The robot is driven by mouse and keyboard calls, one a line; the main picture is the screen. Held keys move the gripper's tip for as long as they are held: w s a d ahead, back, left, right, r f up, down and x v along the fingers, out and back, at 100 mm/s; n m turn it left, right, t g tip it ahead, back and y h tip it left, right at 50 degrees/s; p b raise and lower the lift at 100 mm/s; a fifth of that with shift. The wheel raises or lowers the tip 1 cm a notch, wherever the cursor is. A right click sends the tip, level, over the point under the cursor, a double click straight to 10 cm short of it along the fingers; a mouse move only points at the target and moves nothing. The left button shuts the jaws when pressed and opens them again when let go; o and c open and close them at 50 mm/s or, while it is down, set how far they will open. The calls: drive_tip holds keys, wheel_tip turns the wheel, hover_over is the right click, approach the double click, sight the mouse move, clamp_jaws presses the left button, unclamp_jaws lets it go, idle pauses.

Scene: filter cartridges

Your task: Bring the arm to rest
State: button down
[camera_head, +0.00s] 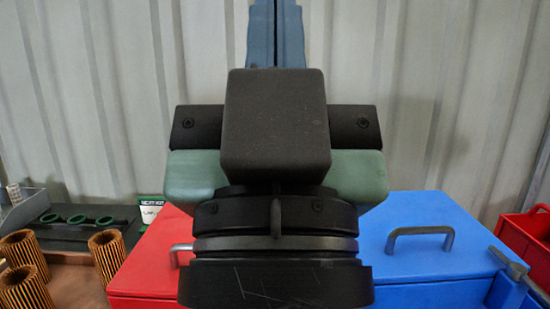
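My gripper (277,25) stands large in the middle of the view and points up and away from the camera. Its two blue-grey fingers lie side by side with only a thin line between them, and I see nothing held there. The fingertips run out at the top edge of the picture. A black block in front hides the finger bases. Green and black housing shows on both sides of it, above the dark rings of my wrist.
A red box (145,265) and a blue box (425,265) with a grey handle stand behind my wrist. Several ribbed filter cartridges (108,255) stand at left, near a dark rack (70,238) with green rings. A red crate (530,235) is at far right. A corrugated wall (440,90) closes the back.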

wheel_tip(320, 180, up, 25)
drive_tip(key=p, duration=2.3)
wheel_tip(320, 180, down, 49)
drive_tip(key=d+b, duration=0.1)
drive_tip(key=b, duration=4.9)
drive_tip(key=shift+w+d+f, duration=0.15)
drive_tip(key=shift+f, duration=0.05)
